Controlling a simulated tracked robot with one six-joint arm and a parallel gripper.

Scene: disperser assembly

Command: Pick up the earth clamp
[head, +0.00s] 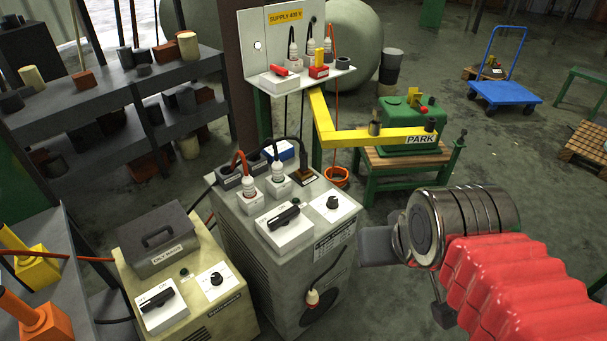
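I cannot make out with certainty which object is the earth clamp. A small brown piece (303,176) sits on top of the large grey cabinet (285,235), near cable plugs. Red and yellow pieces (318,68) stand on the white shelf (342,76) behind it. My gripper (376,246) reaches in from the right, on a metal wrist with a red ribbed sleeve. A grey finger part points left beside the cabinet's right side. No object shows held in it; the finger gap is not visible.
A yellow bracket marked PARK (350,135) juts out above a green bench (405,165). A beige machine (175,275) stands front left, beside dark racks (110,85) with loose blocks. A blue cart (505,92) stands far right. Open floor lies between.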

